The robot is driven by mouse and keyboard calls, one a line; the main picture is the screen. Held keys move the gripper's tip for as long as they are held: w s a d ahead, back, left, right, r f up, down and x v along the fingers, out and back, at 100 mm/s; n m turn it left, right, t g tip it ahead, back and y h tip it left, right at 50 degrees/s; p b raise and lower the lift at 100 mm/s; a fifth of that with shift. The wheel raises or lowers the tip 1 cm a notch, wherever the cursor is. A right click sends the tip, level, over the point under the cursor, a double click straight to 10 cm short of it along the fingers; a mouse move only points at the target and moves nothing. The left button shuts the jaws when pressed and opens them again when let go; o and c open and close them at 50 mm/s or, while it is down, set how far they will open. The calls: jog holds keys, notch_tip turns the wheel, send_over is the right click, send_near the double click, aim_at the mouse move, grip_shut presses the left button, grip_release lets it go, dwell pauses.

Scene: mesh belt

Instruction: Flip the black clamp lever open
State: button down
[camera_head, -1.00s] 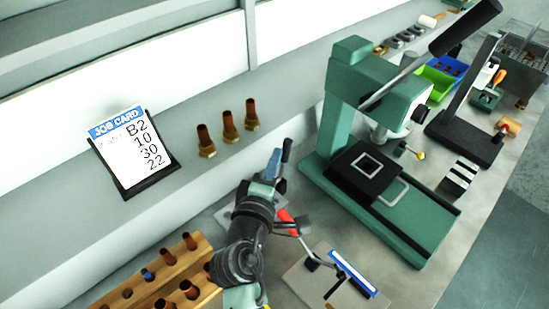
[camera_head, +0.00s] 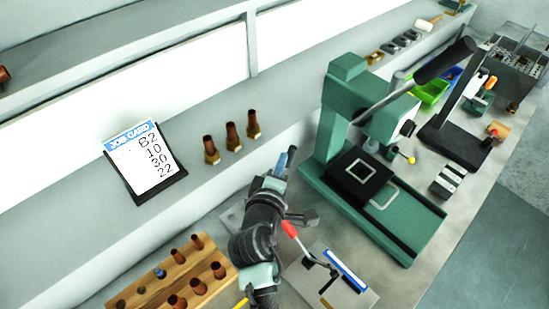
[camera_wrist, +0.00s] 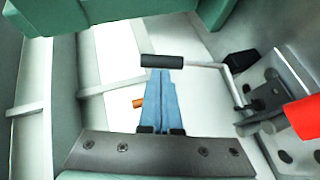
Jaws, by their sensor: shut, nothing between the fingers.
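The black clamp lever has a black cylindrical grip (camera_wrist: 162,61) on a bent metal rod, which runs right to a metal clamp bracket (camera_wrist: 262,102) in the wrist view. In the head view the black grip (camera_head: 291,153) shows just beyond my fingertips. My gripper (camera_wrist: 158,78) has its blue fingers shut and empty, with the tips right at the grip. I cannot tell whether they touch it. In the head view my gripper (camera_head: 281,163) points away, toward the back of the bench, and my arm hides much of the clamp's base.
A red-handled lever (camera_head: 290,229) stands close to the right of my wrist. A green press (camera_head: 335,130) rises to the right. A wooden rack (camera_head: 150,294) of copper-coloured parts is at lower left. A plate with a blue strip (camera_head: 345,271) lies in front.

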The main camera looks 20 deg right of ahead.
aim_at(292, 153)
jog(key=d+p, duration=0.1)
jog(key=p, duration=0.1)
jog(key=d+m+g+y+p, duration=0.1)
jog(key=p, duration=0.2)
jog(key=w+d+g+y+p, duration=0.1)
jog(key=p, duration=0.2)
jog(key=shift+r, duration=0.35)
jog(key=shift+m+g+y, duration=0.3)
jog(key=shift+m+y, duration=0.1)
jog(key=shift+y, duration=0.4)
jog(key=shift+w+d+f, duration=0.3)
jog(key=shift+d+f, duration=0.35)
jog(key=shift+d, duration=0.1)
jog(key=shift+w+d+f, duration=0.25)
jog(key=shift+d+f, duration=0.35)
jog(key=shift+d, duration=0.15)
jog(key=shift+b, duration=0.3)
jog(key=r+p, duration=0.1)
jog(key=a+r+p, duration=0.1)
jog(key=r+p, duration=0.1)
jog(key=r, duration=0.1)
jog(key=shift+w+a, duration=0.25)
jog(key=shift+a, duration=0.15)
jog(key=b+v, duration=0.2)
jog(key=v, duration=0.8)
jog(key=shift+d+r, duration=0.25)
jog(key=shift+d, duration=0.2)
